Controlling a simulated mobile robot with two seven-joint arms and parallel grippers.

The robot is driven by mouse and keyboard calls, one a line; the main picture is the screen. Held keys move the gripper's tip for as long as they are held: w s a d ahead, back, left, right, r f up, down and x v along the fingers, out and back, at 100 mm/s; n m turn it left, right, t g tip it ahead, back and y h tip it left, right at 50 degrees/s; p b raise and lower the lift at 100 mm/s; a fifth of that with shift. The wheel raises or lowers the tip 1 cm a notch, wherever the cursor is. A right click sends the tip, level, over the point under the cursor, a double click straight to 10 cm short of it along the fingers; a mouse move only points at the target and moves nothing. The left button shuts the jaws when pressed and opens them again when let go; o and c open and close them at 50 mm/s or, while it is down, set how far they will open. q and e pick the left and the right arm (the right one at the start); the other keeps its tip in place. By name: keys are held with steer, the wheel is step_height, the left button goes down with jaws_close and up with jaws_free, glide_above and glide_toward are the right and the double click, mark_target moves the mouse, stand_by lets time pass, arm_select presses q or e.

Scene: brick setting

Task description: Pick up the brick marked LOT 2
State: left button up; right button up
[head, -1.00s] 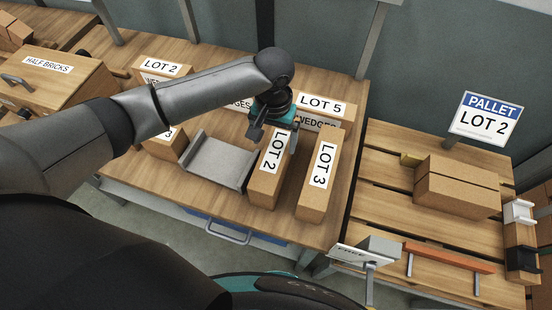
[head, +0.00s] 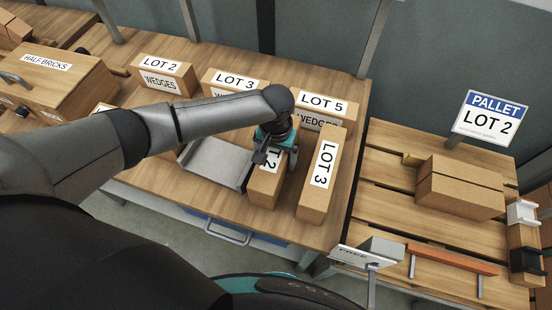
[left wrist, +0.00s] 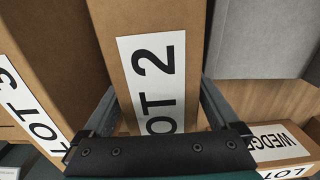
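The brick marked LOT 2 (head: 266,187) stands on the wooden bench, long and brown with a white label. My left gripper (head: 275,158) is low over its far part and covers some of the label. In the left wrist view the LOT 2 brick (left wrist: 150,22) runs between the two fingers (left wrist: 158,105), one along each side. The fingers look spread about the brick's width; firm contact does not show. A brick marked LOT 3 (head: 318,190) stands just to the right, close to the gripper. My right gripper is not in view.
A grey metal tray (head: 210,168) lies just left of the brick. A pallet (head: 385,190) with a brown box (head: 460,190) and LOT 2 sign (head: 490,122) is at right.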

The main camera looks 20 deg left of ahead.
arm_select(q)
jaws_close()
steer(key=shift+w+r, duration=0.15)
steer(key=shift+r, duration=0.05)
stand_by(0.6)
